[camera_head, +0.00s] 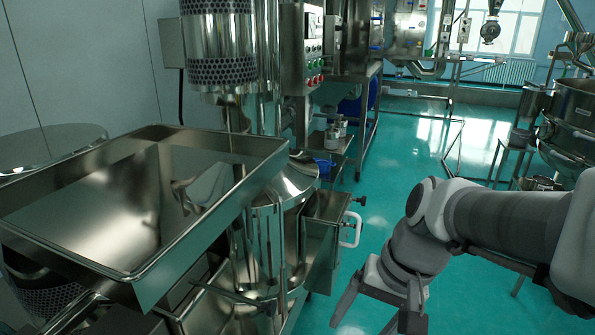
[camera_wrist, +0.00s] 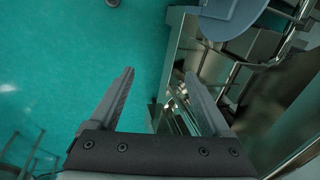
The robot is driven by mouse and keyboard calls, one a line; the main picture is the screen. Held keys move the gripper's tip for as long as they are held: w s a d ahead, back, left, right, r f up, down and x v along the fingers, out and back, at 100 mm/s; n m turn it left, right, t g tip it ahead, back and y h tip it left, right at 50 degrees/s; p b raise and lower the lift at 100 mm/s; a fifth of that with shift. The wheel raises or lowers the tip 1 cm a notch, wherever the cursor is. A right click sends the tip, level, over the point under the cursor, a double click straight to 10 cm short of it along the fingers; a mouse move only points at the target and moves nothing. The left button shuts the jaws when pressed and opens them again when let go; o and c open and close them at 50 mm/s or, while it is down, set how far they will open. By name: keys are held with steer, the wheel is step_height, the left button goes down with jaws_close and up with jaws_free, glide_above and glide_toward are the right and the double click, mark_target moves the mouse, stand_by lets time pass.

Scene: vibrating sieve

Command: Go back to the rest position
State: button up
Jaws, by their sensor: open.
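My gripper (camera_head: 369,318) is at the lower right of the head view, hanging from my grey and white arm, with its fingers pointing down and partly cut off by the frame's lower edge. In the wrist view my gripper (camera_wrist: 158,80) shows two dark fingers spread apart with nothing between them. It is open and empty, over the green floor beside the metal machine. It is apart from the machine's white handle (camera_head: 353,229), which lies to its upper left in the head view.
A large steel tray (camera_head: 75,230) on the sieve machine fills the left. A control panel (camera_head: 313,60) with buttons stands behind. A steel vessel (camera_head: 570,120) stands at the right. Green floor (camera_head: 400,145) is free between them. A blue-grey round part (camera_wrist: 230,18) shows in the wrist view.

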steer(key=s+d+r+n+t+h, duration=0.3)
steer(key=s+d+r+t, duration=0.1)
steer(key=s+r+t, duration=0.15)
step_height(320, 180, up, 19)
steer(key=w+p, duration=0.1)
steer(key=p, duration=1.8)
steer(key=shift+r+g, duration=0.15)
steer(key=shift+g, duration=0.3)
